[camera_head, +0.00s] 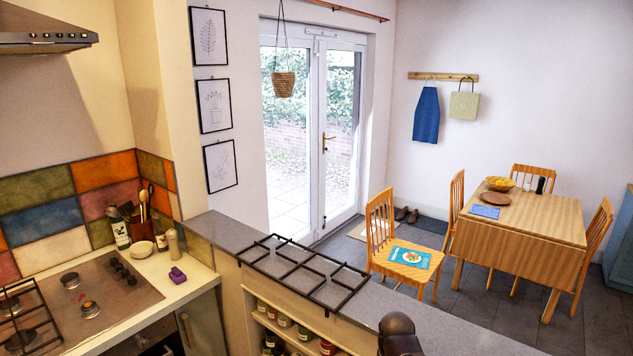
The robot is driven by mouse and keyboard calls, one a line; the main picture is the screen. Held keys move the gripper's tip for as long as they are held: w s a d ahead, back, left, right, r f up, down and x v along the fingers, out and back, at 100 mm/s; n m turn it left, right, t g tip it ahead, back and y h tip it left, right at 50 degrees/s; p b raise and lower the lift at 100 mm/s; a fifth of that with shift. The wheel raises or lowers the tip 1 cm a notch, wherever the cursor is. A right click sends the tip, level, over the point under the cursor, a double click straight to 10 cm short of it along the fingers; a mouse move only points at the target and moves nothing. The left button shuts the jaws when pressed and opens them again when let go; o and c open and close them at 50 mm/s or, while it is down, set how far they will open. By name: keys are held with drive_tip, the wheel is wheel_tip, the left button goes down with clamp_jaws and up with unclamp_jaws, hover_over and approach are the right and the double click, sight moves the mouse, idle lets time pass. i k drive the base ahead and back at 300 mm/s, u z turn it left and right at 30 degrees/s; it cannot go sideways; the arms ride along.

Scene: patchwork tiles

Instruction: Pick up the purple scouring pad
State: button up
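The purple scouring pad (177,276) lies on the pale worktop at the lower left, just right of the hob. It looks like a small purple block, and nothing covers it. No gripper fingers show in this view. A dark rounded shape at the bottom edge, right of centre, may be part of my arm; I cannot tell for sure.
The hob (108,294) is left of the pad. A dining table (530,222) and chairs stand beyond.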

sight(178, 277)
drive_tip(key=u, duration=1.15)
